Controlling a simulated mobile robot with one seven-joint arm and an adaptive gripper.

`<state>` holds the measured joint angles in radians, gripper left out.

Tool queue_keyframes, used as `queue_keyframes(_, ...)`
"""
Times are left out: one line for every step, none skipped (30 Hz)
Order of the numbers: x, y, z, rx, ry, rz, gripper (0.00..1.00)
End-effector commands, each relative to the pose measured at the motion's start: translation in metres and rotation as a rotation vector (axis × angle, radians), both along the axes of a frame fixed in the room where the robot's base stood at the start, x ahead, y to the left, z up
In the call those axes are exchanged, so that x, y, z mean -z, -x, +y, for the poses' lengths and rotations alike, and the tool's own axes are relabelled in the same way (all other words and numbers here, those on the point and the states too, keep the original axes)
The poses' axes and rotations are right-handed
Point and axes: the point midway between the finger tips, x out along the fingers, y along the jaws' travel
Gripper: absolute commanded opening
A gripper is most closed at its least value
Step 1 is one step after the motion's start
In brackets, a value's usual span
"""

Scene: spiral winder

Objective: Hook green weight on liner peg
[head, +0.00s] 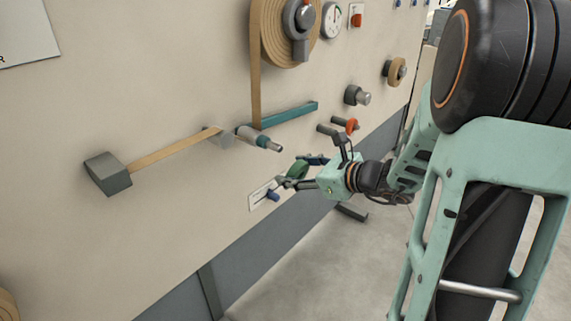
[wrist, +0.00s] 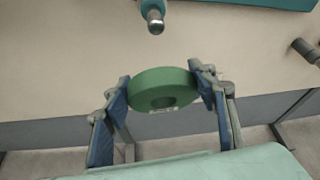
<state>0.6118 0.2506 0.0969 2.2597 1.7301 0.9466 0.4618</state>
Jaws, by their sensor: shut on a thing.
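The green weight (wrist: 165,78) is a thick ring with a hole, which faces the wrist camera. My gripper (head: 298,171) is shut on it, one finger on each side, and holds it in front of the wall panel. The green weight also shows between the fingers in the head view (head: 297,168), partly hidden by them. A grey peg with a teal collar (head: 262,139) sticks out to the upper left of the weight. Its metal tip (wrist: 152,18) shows above the weight in the wrist view, apart from it. No readable label shows which peg is the liner peg.
A teal bar (head: 290,115) lies behind the collared peg. A peg with an orange weight (head: 351,126) is just above my gripper. A tan strip (head: 165,150) runs to a grey block. Floor is clear.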

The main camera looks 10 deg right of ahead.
Motion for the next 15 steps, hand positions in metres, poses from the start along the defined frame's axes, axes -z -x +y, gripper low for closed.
queue_keyframes(-0.002, 0.004, -0.004, 0.002, 0.0, -0.002, 0.0)
queue_keyframes(-0.002, 0.007, -0.006, 0.002, -0.001, -0.001, 0.0)
queue_keyframes(-0.002, 0.011, -0.009, 0.003, -0.002, -0.001, 0.0)
queue_keyframes(-0.002, 0.013, -0.01, 0.003, -0.002, -0.001, 0.0)
queue_keyframes(-0.003, 0.016, -0.012, 0.002, -0.001, -0.001, 0.0)
queue_keyframes(-0.004, 0.019, -0.015, 0.002, 0.0, -0.002, 0.0)
queue_keyframes(-0.004, 0.022, -0.017, 0.003, 0.0, -0.002, 0.0)
queue_keyframes(-0.005, 0.025, -0.019, 0.003, 0.0, -0.002, 0.0)
queue_keyframes(-0.006, 0.028, -0.021, 0.002, -0.001, -0.003, 0.0)
queue_keyframes(-0.006, 0.031, -0.023, 0.001, -0.001, -0.002, 0.0)
queue_keyframes(-0.006, 0.034, -0.025, 0.002, -0.001, -0.001, 0.0)
queue_keyframes(-0.007, 0.037, -0.028, 0.003, -0.001, -0.001, 0.0)
queue_keyframes(-0.007, 0.04, -0.029, 0.002, -0.001, -0.001, 0.0)
queue_keyframes(-0.008, 0.042, -0.031, 0.001, -0.001, -0.002, 0.0)
queue_keyframes(-0.008, 0.046, -0.034, 0.002, 0.0, -0.002, 0.0)
